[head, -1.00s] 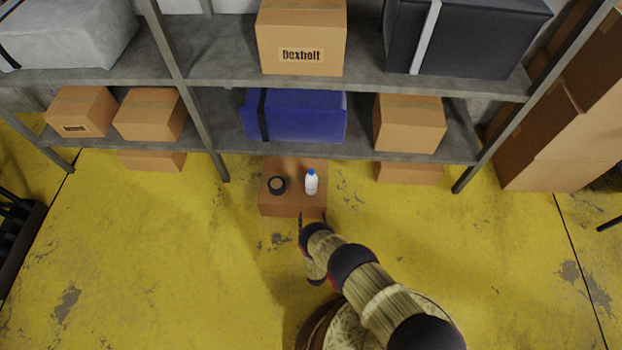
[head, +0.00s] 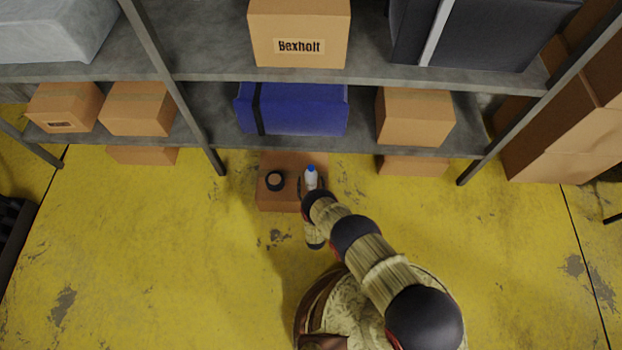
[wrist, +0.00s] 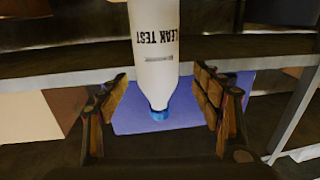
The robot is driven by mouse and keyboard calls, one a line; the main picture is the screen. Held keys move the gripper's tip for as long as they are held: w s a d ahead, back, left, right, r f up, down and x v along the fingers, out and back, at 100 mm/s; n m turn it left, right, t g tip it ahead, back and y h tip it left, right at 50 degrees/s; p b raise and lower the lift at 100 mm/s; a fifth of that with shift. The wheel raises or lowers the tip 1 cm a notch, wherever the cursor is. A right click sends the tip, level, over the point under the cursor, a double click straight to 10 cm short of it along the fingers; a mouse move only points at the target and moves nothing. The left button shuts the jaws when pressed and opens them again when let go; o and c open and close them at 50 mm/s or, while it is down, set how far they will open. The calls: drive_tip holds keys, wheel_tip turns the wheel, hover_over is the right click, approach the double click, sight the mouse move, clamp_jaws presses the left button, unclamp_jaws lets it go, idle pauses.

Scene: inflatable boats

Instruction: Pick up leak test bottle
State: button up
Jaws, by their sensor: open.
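The leak test bottle (head: 311,178) is white with a blue cap and stands on a brown box (head: 277,200) on the floor. In the wrist view the bottle (wrist: 156,45) shows upside down, with "LEAK TEST" lettering and its blue cap low in the picture. My gripper (wrist: 165,95) is open, with one finger on each side of the bottle near its shoulder and gaps visible between. In the head view my arm covers the bottle's lower part and most of the gripper.
A black tape roll (head: 275,181) lies on the same box, left of the bottle. Behind stands a grey shelf rack (head: 365,75) with cardboard boxes and a blue case (head: 300,110). Yellow floor (head: 150,260) is clear to the left.

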sight(312, 181)
drive_tip(key=w, duration=0.1)
drive_tip(key=w+b, duration=0.1)
drive_tip(key=shift+w+d+f, duration=0.15)
drive_tip(key=shift+w+f, duration=0.15)
drive_tip(key=shift+w, duration=0.1)
drive_tip(key=shift+w+r, duration=0.1)
drive_tip(key=shift+w, duration=0.45)
drive_tip(key=shift+c, duration=0.9)
drive_tip(key=c, duration=1.5)
drive_tip(key=shift+r, duration=0.1)
drive_tip(key=shift+c, duration=0.2)
